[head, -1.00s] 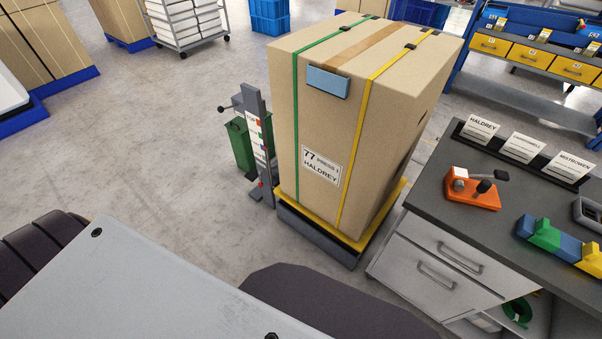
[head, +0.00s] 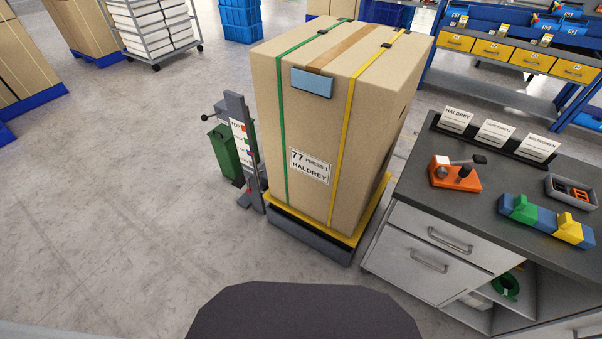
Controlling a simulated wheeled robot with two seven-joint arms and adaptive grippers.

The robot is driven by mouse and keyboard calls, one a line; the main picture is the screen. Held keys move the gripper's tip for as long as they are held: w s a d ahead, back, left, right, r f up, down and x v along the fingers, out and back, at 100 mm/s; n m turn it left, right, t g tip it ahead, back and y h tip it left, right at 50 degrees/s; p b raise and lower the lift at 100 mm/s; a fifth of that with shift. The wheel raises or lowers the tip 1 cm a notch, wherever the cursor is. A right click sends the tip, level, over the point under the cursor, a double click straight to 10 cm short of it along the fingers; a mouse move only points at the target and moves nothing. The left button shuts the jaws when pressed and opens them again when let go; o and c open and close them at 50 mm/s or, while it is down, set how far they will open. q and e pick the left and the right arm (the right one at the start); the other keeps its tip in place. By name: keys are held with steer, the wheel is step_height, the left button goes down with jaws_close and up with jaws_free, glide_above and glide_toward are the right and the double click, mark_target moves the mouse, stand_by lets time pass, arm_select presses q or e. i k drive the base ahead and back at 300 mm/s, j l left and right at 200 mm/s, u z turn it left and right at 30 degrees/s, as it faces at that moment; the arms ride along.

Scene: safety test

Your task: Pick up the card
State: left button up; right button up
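Three white cards stand in a dark holder (head: 485,140) at the back of the grey workbench (head: 440,186). The left card (head: 456,119) reads HALDREY. The middle card (head: 496,133) and the right card (head: 539,147) carry print too small to read surely. A tall carton (head: 328,120) with green and yellow straps bears a label (head: 310,166) reading 77 PRESS 1 HALDREY. Neither of my grippers is in view.
On the bench are an orange tool (head: 455,174), a blue block with green and yellow parts (head: 545,222) and a grey tray (head: 571,191). A post with a sign (head: 243,150) and a green bin (head: 222,152) stand left of the carton.

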mark_target(454, 119)
steer(key=z, duration=1.35)
